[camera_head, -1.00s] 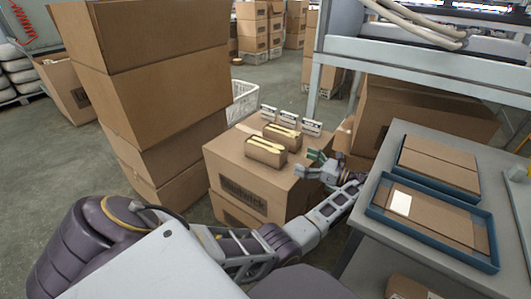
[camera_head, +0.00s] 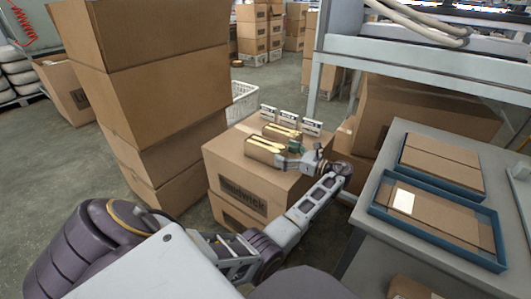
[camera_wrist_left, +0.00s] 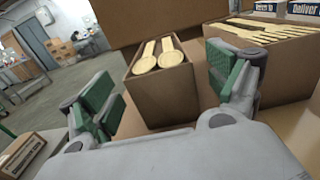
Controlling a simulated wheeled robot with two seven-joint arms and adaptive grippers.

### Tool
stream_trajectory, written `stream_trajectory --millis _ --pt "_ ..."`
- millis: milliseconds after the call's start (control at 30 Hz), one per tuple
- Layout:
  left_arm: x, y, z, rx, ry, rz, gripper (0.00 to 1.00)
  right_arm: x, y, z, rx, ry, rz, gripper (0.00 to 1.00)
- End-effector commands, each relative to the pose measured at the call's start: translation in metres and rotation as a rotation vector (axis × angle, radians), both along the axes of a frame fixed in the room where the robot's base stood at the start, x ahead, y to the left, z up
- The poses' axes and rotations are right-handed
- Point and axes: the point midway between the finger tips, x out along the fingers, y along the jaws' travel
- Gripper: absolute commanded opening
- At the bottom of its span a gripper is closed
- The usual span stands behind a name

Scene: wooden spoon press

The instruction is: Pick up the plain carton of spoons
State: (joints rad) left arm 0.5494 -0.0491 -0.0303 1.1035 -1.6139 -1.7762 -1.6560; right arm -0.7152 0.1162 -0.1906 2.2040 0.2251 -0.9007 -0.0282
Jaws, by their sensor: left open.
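A small plain brown carton of wooden spoons (camera_head: 262,154) stands on a large cardboard box (camera_head: 235,167), open on top with pale spoons showing. In the left wrist view this carton (camera_wrist_left: 163,98) lies ahead, between the finger lines, with round spoon ends facing me. A second carton of wooden pieces (camera_head: 282,130) stands just behind it and shows at the right of the wrist view (camera_wrist_left: 268,62). My left gripper (camera_head: 295,152) is open and empty, at the right end of the nearer carton. Whether its fingers touch the carton cannot be told. My right gripper is not in view.
Small printed white boxes (camera_head: 289,118) stand behind the cartons. A tall stack of big boxes (camera_head: 160,85) rises on the left. A grey table (camera_head: 378,240) with blue trays (camera_head: 440,262) is on the right, below a metal shelf frame (camera_head: 420,60).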

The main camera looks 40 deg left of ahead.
Motion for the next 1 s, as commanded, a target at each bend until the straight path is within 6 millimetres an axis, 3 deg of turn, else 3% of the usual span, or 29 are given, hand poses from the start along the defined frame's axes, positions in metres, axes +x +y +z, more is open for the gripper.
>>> stream_trajectory --millis 367,700,1000 --pt "-0.001 0.005 0.000 0.000 0.000 0.001 0.89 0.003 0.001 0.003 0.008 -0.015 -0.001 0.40" --pt "-0.006 0.031 0.002 0.001 -0.001 0.002 0.89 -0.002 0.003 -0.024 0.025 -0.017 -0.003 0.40" --pt "-0.009 0.051 0.003 0.001 0.000 0.001 0.89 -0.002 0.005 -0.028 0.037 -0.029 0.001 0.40"
